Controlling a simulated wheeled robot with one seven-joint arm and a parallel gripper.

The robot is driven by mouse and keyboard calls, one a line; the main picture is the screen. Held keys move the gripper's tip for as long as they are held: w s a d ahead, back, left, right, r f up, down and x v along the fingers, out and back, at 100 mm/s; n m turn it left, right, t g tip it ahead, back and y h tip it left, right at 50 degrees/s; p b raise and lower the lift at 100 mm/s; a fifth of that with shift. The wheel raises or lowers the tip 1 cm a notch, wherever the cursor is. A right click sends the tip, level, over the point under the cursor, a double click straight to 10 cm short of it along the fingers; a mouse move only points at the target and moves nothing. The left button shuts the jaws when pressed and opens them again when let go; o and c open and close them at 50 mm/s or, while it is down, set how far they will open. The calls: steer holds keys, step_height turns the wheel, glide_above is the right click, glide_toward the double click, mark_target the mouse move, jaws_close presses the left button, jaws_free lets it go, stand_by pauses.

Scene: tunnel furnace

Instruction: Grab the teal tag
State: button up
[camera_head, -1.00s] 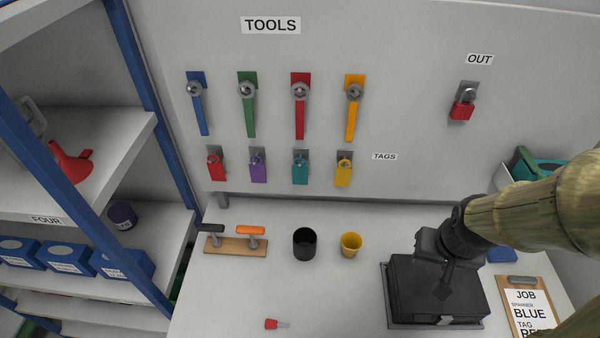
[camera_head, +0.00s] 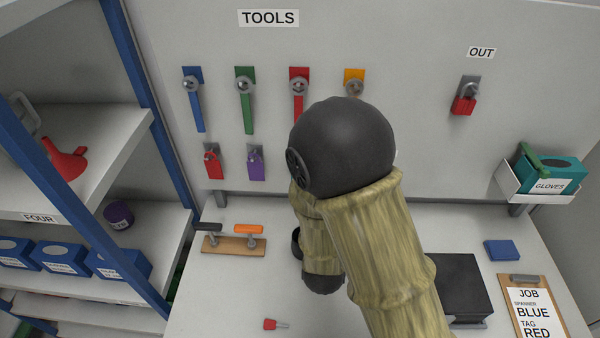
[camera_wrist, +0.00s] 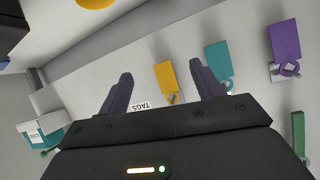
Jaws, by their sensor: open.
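The teal tag (camera_wrist: 219,62) hangs on the tool board in the wrist view, beside the right-hand finger of my gripper (camera_wrist: 158,92). The gripper's fingers are apart, with nothing held between them. The yellow tag (camera_wrist: 167,78) shows in the gap between the fingers, nearer the right-hand one. The purple tag (camera_wrist: 285,42) hangs farther right. In the head view my arm hides the teal and yellow tags and the gripper itself; the red tag (camera_head: 213,164) and purple tag (camera_head: 256,164) stay visible there.
Spanners hang above the tags, such as the green one (camera_head: 246,108). Below stand a rack with an orange handle (camera_head: 249,230) and a black case (camera_head: 463,285). A red padlock (camera_head: 463,105) and a glove box (camera_head: 550,172) are at the right. Blue-framed shelves stand at the left.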

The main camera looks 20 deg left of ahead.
steer(key=s+a+r+n+t+y, duration=0.2)
steer(key=s+a+n+t+y, duration=0.1)
steer(key=s+a+t, duration=0.2)
steer(key=shift+s+a, duration=0.6)
steer(key=shift+a, duration=0.3)
steer(key=p+x, duration=0.5)
steer(key=x, duration=0.7)
steer(key=shift+w+a+p, duration=0.1)
steer(key=shift+w+p, duration=0.1)
steer(key=shift+p, duration=0.15)
steer(key=shift+f+p+x, duration=0.1)
steer(key=shift+p+x, duration=0.8)
steer(key=shift+x, duration=0.35)
steer(key=shift+f+p+x, duration=0.15)
steer(key=shift+p+x, duration=0.75)
steer(key=shift+x, duration=0.4)
